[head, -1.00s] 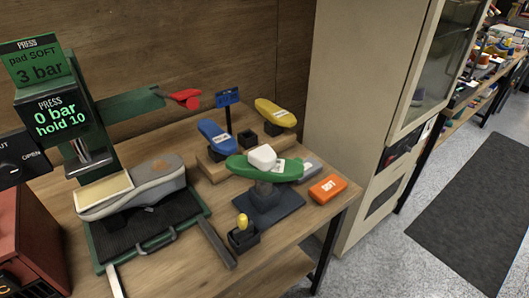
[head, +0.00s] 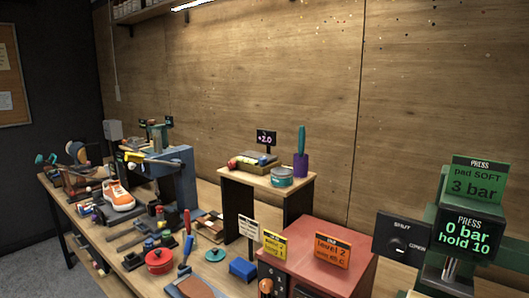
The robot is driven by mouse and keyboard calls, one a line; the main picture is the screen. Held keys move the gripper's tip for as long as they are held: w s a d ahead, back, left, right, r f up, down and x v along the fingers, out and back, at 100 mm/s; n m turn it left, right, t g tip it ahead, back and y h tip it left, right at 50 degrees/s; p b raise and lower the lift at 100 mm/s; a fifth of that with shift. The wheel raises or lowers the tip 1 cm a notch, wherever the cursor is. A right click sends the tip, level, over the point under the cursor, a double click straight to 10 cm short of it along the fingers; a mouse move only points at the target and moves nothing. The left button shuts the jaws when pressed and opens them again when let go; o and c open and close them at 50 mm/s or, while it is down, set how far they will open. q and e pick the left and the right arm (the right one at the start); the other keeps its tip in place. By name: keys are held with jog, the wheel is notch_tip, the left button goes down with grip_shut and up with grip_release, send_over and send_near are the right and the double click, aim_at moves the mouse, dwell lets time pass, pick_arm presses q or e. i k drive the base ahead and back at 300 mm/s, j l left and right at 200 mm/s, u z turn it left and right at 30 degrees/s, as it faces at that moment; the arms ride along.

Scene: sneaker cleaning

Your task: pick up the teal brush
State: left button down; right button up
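A teal handle (head: 302,138) stands upright in a purple cup (head: 300,164) on the small raised shelf (head: 262,180). Its lower end is hidden in the cup, so I cannot tell for sure that it is a brush. Smaller teal items (head: 46,159) show at the far left end of the bench, too small to make out. Neither of my grippers is in view.
A teal round tin (head: 282,177) and a display reading +2.0 (head: 266,138) are on the raised shelf. A red box (head: 325,258) and the green press (head: 470,225) stand to the right. An orange sneaker (head: 118,196), red pot (head: 159,261) and blue block (head: 243,269) crowd the bench at left.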

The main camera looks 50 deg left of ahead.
aim_at(301, 141)
jog(key=u, duration=1.3)
jog(key=z, duration=0.3)
